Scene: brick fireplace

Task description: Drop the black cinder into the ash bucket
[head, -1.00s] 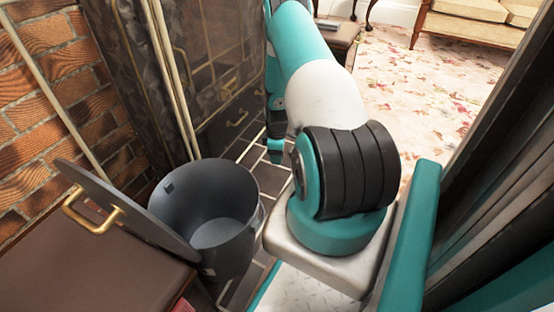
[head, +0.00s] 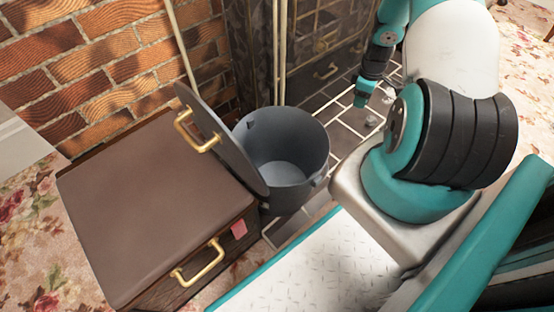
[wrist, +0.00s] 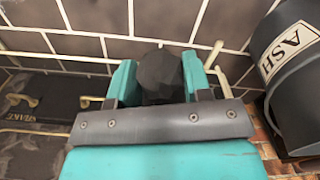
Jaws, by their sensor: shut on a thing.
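The black cinder (wrist: 158,75) is a dark, faceted lump between the two teal fingers of my gripper (wrist: 157,82) in the wrist view. My gripper is shut on it. The ash bucket (head: 296,178) is a dark grey, open bucket left of my arm in the head view. Its inside looks empty. In the wrist view the bucket (wrist: 272,28), with an ASH label, is at the right edge, apart from my gripper. In the head view the end of my arm is beyond the bucket to the right, and I cannot make out the cinder there.
The bucket's lid (head: 218,125) stands tilted against its left side. A brown chest (head: 140,205) with brass handles is left of the bucket. A brick wall (head: 130,55) and dark fireplace screen panels (head: 335,45) rise behind. Dark hearth tiles (head: 345,135) lie right of the bucket.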

